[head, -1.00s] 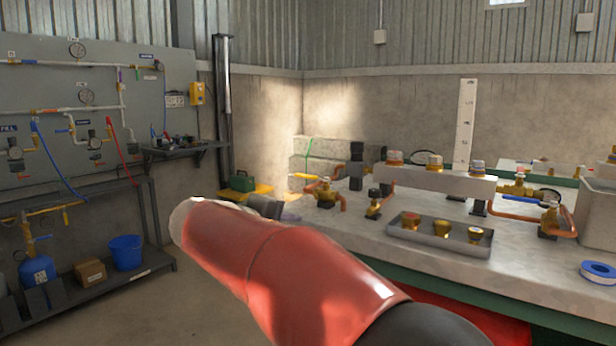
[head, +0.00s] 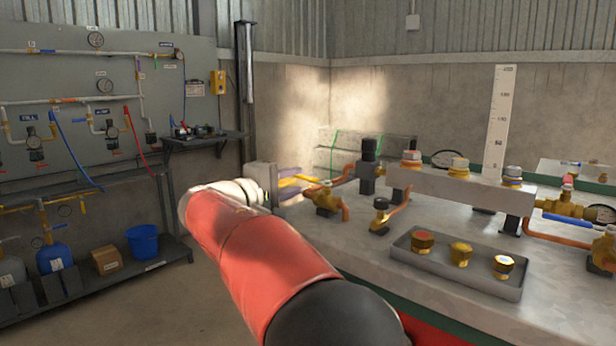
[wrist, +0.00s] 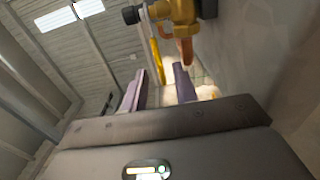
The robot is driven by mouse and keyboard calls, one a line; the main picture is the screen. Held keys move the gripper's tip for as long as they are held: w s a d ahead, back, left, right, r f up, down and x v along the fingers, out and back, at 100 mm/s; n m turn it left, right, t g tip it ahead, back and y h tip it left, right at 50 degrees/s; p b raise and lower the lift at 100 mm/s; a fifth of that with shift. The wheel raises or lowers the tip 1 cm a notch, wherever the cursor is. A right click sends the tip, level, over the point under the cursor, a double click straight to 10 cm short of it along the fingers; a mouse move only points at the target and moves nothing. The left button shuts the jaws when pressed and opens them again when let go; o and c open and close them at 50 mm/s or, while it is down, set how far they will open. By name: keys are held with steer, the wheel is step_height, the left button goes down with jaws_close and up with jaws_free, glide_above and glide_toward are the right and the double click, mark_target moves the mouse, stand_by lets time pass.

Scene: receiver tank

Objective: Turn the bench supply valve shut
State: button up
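A brass valve (head: 323,196) with a yellow lever (head: 300,181) stands at the bench's left end on copper pipe. In the wrist view its brass body (wrist: 183,12) is at the top, and the yellow lever (wrist: 157,62) hangs down from it. My gripper (wrist: 158,72) is open, its two purple-grey fingers apart. The lever appears in the gap between the fingertips; I cannot tell whether they touch it. In the head view my gripper (head: 287,181) is just left of the valve, partly hidden behind my wrist. A blue-handled brass valve (head: 566,207) is farther right.
A grey tray (head: 440,270) with several brass caps lies on the bench (head: 345,260). A small brass fitting with a black knob (head: 381,213) stands right of the yellow-lever valve. A pale block manifold (head: 440,186) runs behind. The floor left of the bench is clear.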

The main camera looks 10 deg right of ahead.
mark_target(302, 179)
steer(key=shift+x, duration=2.2)
jaws_close()
